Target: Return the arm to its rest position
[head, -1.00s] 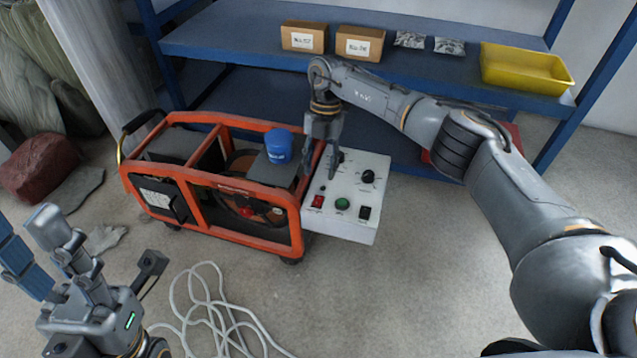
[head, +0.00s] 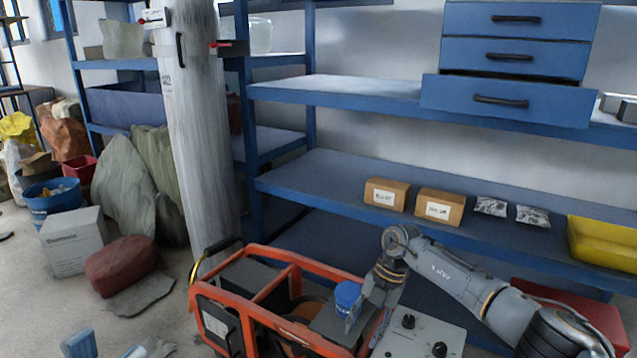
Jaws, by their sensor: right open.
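My right arm reaches in from the lower right. Its gripper (head: 365,325) points down with its fingers apart and nothing visible between them. It is beside the blue cap (head: 347,296) on the orange-framed machine (head: 262,313), at the left edge of the white control box (head: 422,338). Black knobs show on the box; its lower part is cut off by the picture's bottom edge.
Behind the arm, a blue shelf (head: 320,170) holds two cardboard boxes (head: 386,194), two small bags (head: 491,206) and a yellow tray (head: 605,243). A grey column (head: 198,120) stands left of it. A red box (head: 590,318) sits under the shelf near the arm.

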